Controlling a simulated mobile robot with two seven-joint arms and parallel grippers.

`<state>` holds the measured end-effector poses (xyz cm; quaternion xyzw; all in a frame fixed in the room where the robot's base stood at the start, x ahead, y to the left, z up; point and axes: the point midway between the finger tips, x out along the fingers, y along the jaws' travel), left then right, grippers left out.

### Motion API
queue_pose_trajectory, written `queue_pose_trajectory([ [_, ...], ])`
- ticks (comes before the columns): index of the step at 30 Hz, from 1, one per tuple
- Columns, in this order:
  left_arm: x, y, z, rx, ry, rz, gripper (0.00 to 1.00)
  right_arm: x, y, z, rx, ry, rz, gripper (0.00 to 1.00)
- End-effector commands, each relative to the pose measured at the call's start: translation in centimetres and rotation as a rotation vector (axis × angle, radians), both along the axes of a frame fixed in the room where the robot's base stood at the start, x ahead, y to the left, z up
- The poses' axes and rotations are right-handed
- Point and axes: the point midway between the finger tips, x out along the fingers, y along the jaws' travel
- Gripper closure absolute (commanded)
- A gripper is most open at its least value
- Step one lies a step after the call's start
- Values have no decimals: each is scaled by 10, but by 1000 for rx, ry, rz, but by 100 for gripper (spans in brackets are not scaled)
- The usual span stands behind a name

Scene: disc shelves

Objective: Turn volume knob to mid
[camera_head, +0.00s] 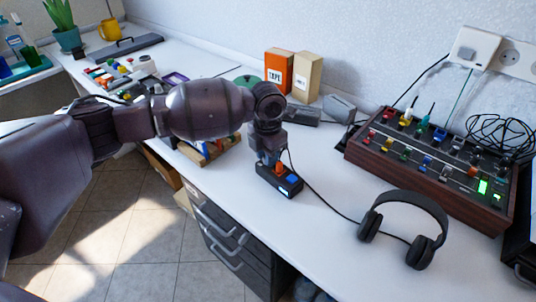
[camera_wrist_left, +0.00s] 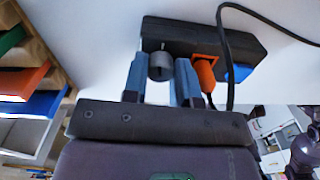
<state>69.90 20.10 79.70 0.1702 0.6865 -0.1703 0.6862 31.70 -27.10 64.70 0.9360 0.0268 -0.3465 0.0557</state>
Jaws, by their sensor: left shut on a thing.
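A small black control box (camera_head: 279,184) lies on the white desk near its front edge, with an orange part (camera_head: 280,169), a blue button (camera_head: 292,179) and a small lit patch. In the left wrist view the box (camera_wrist_left: 190,38) shows a grey round volume knob (camera_wrist_left: 160,66), with the orange part and the blue button to its right. My left gripper (camera_head: 267,158) reaches down onto the box. Its two blue-grey fingers (camera_wrist_left: 160,78) stand on either side of the knob, shut on it. The head view hides the knob behind the gripper. My right gripper is out of view.
Orange (camera_head: 278,72) and tan (camera_head: 307,77) boxes stand at the wall. A wooden rack (camera_head: 212,152) sits left of the gripper. Desk in front of the headphones is clear.

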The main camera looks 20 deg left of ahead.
Motion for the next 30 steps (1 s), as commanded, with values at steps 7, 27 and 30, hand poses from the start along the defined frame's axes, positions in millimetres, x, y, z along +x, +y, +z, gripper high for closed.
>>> queue_pose_trajectory([
  [7, 0, 0, -1, 0, 1, -121, 97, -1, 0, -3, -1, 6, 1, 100],
  [27, 0, 0, 0, 0, 0, -181, 97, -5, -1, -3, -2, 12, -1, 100],
  [30, 0, 0, 0, 0, 0, -181, 60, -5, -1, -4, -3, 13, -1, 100],
])
